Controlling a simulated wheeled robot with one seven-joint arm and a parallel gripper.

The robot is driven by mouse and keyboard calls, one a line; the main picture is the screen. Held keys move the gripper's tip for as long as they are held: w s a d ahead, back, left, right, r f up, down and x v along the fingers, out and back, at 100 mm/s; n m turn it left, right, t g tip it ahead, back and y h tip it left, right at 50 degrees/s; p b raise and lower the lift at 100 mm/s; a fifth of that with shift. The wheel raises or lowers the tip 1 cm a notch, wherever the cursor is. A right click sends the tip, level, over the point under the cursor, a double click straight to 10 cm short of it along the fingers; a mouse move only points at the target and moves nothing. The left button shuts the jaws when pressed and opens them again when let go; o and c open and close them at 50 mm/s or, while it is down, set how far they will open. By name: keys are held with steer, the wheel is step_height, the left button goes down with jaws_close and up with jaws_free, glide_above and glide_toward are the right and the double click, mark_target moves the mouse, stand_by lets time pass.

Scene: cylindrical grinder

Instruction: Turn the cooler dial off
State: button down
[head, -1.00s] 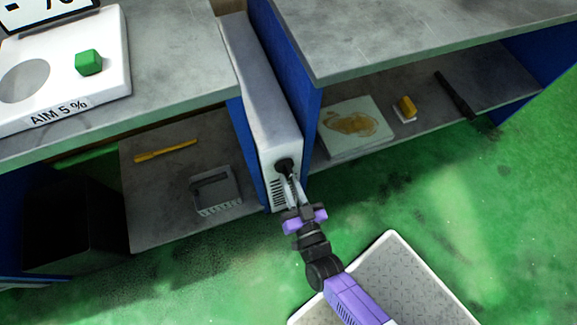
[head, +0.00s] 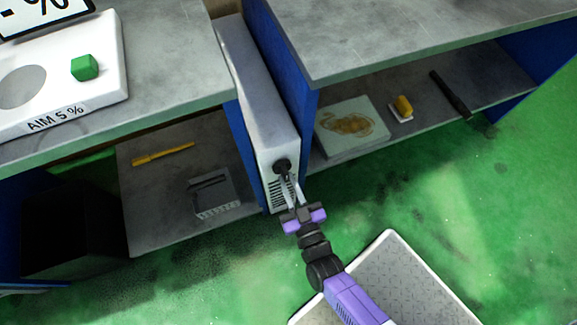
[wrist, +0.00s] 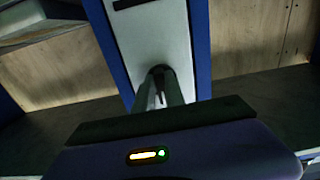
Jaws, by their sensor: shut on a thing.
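The cooler (head: 255,85) is a tall narrow white unit standing between two blue cabinet walls. Its black round dial (head: 282,166) is on the front face, above a vent grille (head: 283,194). My gripper (head: 287,180) is at the front of the cooler with its fingers shut on the dial. In the wrist view the dial (wrist: 160,71) shows at the far end of the fingers (wrist: 160,95), against the cooler's pale front (wrist: 152,38). The fingers hide part of the dial, and I cannot read its setting.
Grey benches stand on both sides. The left lower shelf holds a yellow tool (head: 163,154) and a grey box (head: 212,190). The right shelf holds a stained plate (head: 350,125), a yellow block (head: 403,105) and a black bar (head: 451,95).

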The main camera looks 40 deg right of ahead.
steer(key=c, duration=1.4)
jaws_free()
steer(key=v, duration=0.8)
steer(key=s+d+r+n+g+y, duration=0.15)
steer(key=s+r, duration=0.25)
steer(key=r, duration=0.4)
steer(key=s+d+r+n+y, duration=0.15)
steer(key=s+r, duration=0.25)
steer(key=r, duration=0.4)
steer(key=s+r+g+y, duration=0.15)
steer(key=s+r, duration=0.25)
steer(key=r, duration=0.5)
step_height(320, 180, up, 15)
steer(key=y+p, duration=0.1)
steer(key=p, duration=1.5)
steer(key=shift+r+t+p, duration=0.2)
steer(key=shift+t+p, duration=0.1)
steer(key=shift+p, duration=0.1)
